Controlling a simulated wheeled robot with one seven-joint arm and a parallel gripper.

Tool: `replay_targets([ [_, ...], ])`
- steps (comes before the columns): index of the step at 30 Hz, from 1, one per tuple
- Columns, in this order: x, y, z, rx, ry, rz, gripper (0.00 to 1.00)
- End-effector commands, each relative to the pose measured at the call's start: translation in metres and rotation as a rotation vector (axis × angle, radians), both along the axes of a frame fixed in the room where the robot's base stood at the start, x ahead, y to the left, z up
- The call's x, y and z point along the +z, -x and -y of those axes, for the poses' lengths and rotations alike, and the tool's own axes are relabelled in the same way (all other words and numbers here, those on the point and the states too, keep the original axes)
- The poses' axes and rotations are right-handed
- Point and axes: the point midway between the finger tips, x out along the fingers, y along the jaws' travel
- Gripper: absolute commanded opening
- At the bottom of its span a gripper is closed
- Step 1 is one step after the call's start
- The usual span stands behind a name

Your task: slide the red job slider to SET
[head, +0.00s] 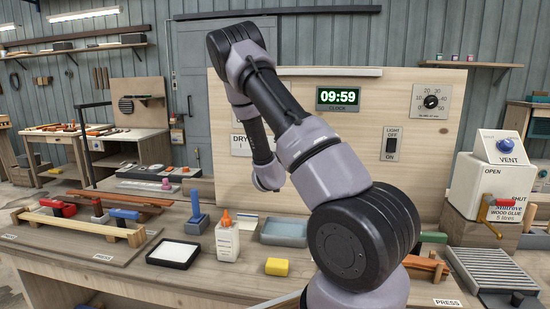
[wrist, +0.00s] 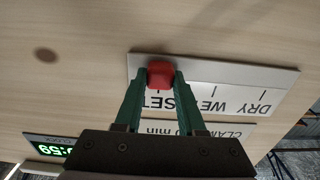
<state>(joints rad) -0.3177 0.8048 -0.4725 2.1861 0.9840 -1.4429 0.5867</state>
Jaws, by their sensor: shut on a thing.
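The red job slider (wrist: 160,74) shows in the wrist view near the left end of a pale plate (wrist: 226,78). The plate's labels DRY, WET and SET appear upside down, and the slider is in line with the SET label. My gripper (wrist: 160,78) has its two green fingers shut on the slider, one on each side. The fingers partly cover the SET and WET labels. In the head view the plate (head: 240,145) shows only its DRY end, and my arm hides the slider and gripper.
A clock (head: 339,98) reading 09:59 is on the wooden board (head: 300,88), with a light switch (head: 391,143) to its right. Below, the bench holds a glue bottle (head: 227,238), a yellow block (head: 277,267), a grey tray (head: 284,232) and a black-rimmed tray (head: 174,265).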

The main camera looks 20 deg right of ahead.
Motion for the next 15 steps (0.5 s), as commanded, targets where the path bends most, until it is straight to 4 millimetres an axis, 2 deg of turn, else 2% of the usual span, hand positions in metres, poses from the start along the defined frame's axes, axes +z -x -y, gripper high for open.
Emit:
replay_targets([
  [3,-0.0007,0.0023,0.0033,-0.009,0.000,-0.002,0.00],
  [4,-0.0007,0.0024,0.0034,-0.009,0.000,-0.002,0.43],
  [6,-0.0008,0.0024,0.0037,-0.010,0.000,-0.002,0.69],
  [15,-0.0006,0.0017,0.0020,-0.006,0.000,-0.001,0.70],
])
